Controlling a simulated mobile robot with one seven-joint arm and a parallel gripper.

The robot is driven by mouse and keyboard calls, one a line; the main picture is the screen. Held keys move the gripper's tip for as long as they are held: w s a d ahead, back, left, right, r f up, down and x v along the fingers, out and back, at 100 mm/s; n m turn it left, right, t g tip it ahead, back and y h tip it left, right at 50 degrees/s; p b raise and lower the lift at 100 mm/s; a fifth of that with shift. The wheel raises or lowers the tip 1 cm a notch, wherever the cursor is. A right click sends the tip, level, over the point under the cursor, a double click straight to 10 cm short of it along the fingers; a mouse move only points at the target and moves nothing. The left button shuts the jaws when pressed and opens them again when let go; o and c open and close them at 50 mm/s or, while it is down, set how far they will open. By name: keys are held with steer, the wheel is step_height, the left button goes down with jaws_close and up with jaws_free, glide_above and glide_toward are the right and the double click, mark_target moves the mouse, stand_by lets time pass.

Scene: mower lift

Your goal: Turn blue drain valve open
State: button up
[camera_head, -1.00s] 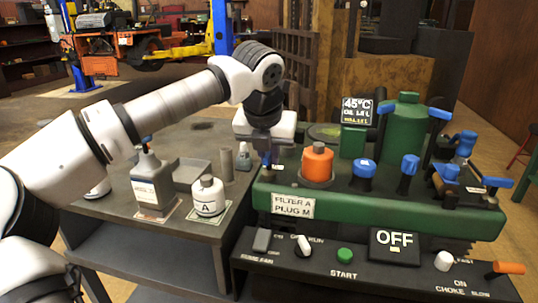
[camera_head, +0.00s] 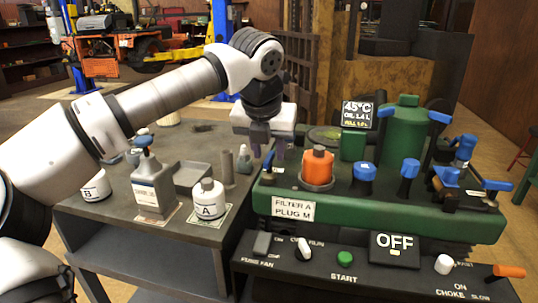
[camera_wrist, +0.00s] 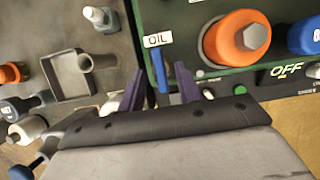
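A small blue lever (camera_wrist: 161,72) shows beside the OIL label at the left end of the green engine block (camera_wrist: 188,20) in the wrist view. In the head view a blue piece (camera_head: 268,177) shows at the same end, low and partly hidden. My gripper (camera_wrist: 163,78) is open, its two purple fingers spread on either side of the lever in the picture. In the head view my gripper (camera_head: 270,150) hangs above the block's left end, apart from the blue piece. I cannot tell how deep the lever lies between the fingers.
An orange filter (camera_head: 317,166) and blue caps (camera_head: 363,172) stand on the block to the right. A control panel (camera_head: 345,255) reading OFF lies in front. On the left bench are a grey bottle (camera_head: 152,183), a white canister A (camera_head: 208,199) and a tray (camera_head: 192,177).

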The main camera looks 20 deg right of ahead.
steer(key=p+v, duration=0.1)
steer(key=v, duration=1)
steer(key=shift+s, duration=0.1)
